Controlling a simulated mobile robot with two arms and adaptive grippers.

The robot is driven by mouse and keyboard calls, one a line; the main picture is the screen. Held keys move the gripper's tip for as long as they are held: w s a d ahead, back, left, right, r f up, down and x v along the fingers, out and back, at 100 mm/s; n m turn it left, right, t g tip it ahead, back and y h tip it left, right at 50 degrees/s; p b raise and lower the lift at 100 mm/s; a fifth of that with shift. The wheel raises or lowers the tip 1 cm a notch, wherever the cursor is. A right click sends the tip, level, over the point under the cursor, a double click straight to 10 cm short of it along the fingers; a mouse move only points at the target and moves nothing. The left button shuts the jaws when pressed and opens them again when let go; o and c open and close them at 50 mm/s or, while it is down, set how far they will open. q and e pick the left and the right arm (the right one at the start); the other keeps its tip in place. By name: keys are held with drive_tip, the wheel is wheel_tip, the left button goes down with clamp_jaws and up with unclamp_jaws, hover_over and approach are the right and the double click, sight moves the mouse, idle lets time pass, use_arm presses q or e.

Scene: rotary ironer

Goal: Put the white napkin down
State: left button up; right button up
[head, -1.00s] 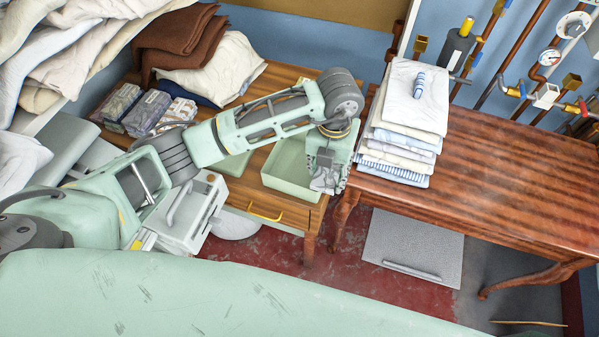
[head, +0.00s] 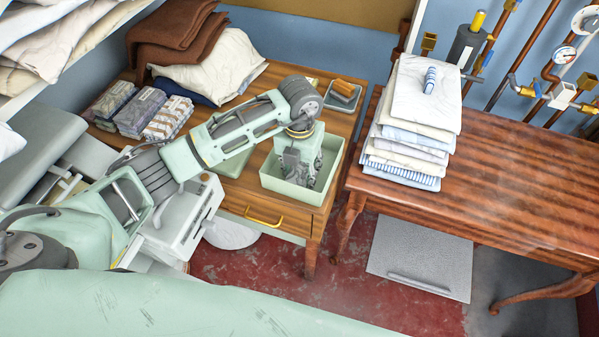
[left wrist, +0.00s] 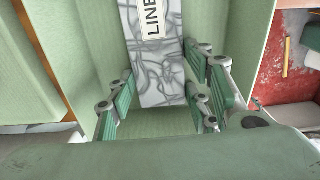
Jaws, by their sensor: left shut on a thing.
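My left gripper (head: 303,178) points down into the pale green bin (head: 288,193) on the wooden side table. No plain white napkin shows in the fingers. A white folded cloth (head: 410,97) tops the linen stack on the right table, with a blue-striped roll (head: 430,80) on it. My right gripper is not in view.
Several labelled packets (head: 140,112) and folded brown cloths (head: 172,30) lie at the table's back left. A small grey tray (head: 343,103) with a brown block stands behind the bin. The right table (head: 510,185) is mostly clear. Pipes and gauges line the right wall.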

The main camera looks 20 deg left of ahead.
sight(300, 175)
use_arm(q)
drive_tip(key=o, duration=0.6)
drive_tip(key=shift+f, duration=0.15)
drive_tip(key=o, duration=0.3)
drive_tip(key=shift+o, duration=0.7)
drive_tip(key=shift+r, duration=0.6)
wheel_tip(300, 175, up, 11)
drive_tip(key=b, duration=0.2)
drive_tip(key=shift+r, duration=0.15)
